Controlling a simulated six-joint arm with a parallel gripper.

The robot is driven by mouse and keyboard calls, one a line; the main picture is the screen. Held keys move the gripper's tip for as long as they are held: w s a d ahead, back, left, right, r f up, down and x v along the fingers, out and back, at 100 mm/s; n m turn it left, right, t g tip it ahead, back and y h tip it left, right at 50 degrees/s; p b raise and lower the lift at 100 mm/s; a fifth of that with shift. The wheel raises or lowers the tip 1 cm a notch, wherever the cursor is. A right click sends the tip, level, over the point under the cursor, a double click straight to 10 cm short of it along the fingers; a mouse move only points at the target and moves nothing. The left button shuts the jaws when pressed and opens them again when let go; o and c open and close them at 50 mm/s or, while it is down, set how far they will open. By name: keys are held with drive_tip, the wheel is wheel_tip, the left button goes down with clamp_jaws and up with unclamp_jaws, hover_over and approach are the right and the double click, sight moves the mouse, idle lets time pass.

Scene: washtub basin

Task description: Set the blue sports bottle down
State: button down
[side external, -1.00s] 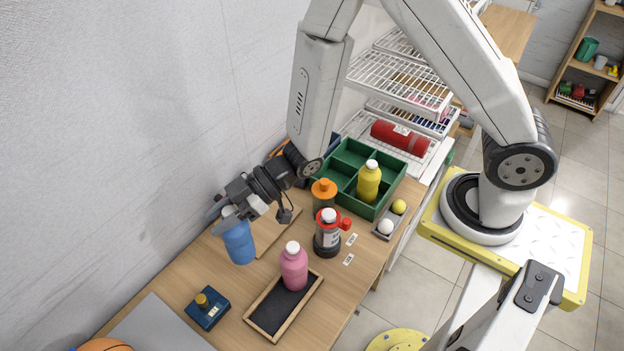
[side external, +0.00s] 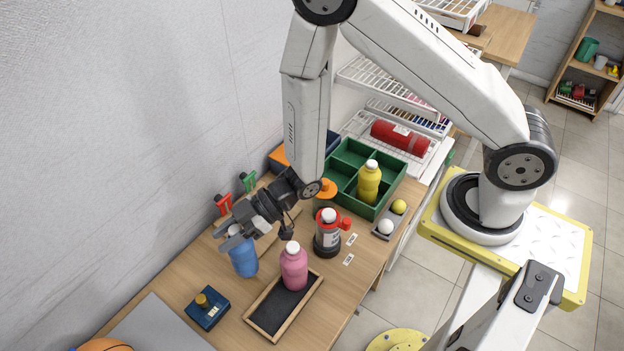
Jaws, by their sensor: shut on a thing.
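The blue sports bottle (side external: 243,259) is at the wall side of the wooden table, left of the pink bottle. It looks close to upright, and its base is at or just above the tabletop; I cannot tell if it touches. My gripper (side external: 232,238) is shut on the bottle's top end, coming in from the upper right. The fingers hide part of the bottle's top.
A pink bottle (side external: 293,268) stands on a black wood-framed tray (side external: 262,317). A blue box with a yellow knob (side external: 207,308) sits to the left.

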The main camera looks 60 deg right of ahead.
drive_tip(key=shift+f, duration=1.95)
drive_tip(key=shift+c, duration=1.9)
unclamp_jaws()
drive_tip(key=shift+f, duration=0.1)
drive_tip(key=shift+r, duration=0.2)
drive_tip(key=shift+s+d+r, duration=0.35)
drive_tip(key=shift+d+r, duration=0.35)
drive_tip(key=shift+r, duration=0.75)
drive_tip(key=shift+s+d+r, duration=0.35)
drive_tip(key=shift+d+r, duration=0.3)
drive_tip(key=shift+r, duration=0.85)
drive_tip(key=shift+s+d+r, duration=0.35)
drive_tip(key=shift+d+r, duration=0.35)
drive_tip(key=shift+r, duration=0.75)
